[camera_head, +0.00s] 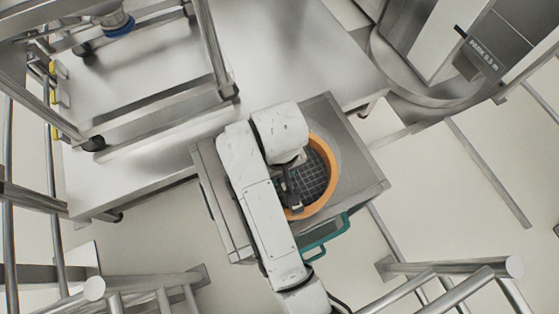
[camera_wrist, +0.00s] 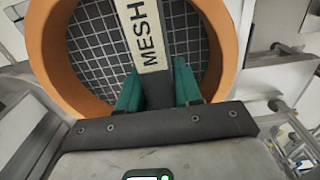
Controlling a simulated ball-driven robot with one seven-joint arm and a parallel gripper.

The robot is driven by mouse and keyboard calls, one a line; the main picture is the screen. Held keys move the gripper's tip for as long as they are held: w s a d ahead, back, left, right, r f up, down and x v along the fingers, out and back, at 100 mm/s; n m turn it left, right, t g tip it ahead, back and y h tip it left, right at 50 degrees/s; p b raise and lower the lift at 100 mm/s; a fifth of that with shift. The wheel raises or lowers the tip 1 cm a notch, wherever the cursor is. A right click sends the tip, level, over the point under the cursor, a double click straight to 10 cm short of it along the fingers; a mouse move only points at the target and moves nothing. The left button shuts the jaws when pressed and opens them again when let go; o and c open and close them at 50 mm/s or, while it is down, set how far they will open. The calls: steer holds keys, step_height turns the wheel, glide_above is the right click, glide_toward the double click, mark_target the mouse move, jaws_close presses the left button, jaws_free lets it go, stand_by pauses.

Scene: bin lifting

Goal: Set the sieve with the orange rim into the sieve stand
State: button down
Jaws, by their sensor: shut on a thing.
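The sieve with the orange rim (camera_head: 333,172) has a dark square mesh and shows above a grey metal box near the middle of the head view. In the wrist view the sieve (camera_wrist: 46,55) fills the upper part, with a flat bar (camera_wrist: 150,40) lettered "MESH" across it. My gripper (camera_head: 291,190) reaches over the sieve's left side. In the wrist view its green fingers (camera_wrist: 158,88) are shut on the bar, one on each side. I cannot tell whether the sieve rests on the box or hangs above it. No sieve stand is clearly recognisable.
A steel table (camera_head: 290,50) lies behind, with a tube-frame rack (camera_head: 215,45) and a blue ring (camera_head: 119,27) at the upper left. Metal railings (camera_head: 450,270) stand at the lower right.

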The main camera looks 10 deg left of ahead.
steer(key=w, duration=0.1)
steer(key=w+f, duration=0.1)
steer(key=w, duration=0.1)
steer(key=shift+w+a+f, duration=0.2)
steer(key=shift+w+a, duration=0.05)
steer(key=shift+a, duration=0.15)
steer(key=w+f, duration=0.1)
steer(key=w+f+b, duration=0.1)
steer(key=f, duration=0.1)
steer(key=w+f, duration=0.2)
steer(key=shift+a, duration=0.4)
steer(key=shift+w+a+f+b, duration=0.1)
steer(key=shift+w+f+b, duration=0.15)
steer(key=shift+f, duration=0.75)
steer(key=shift+w+f+b, duration=0.15)
steer(key=shift+f+b, duration=0.15)
steer(key=shift+f, duration=0.65)
steer(key=shift+f, duration=0.1)
steer(key=shift+f, duration=0.45)
steer(key=shift+f, duration=0.1)
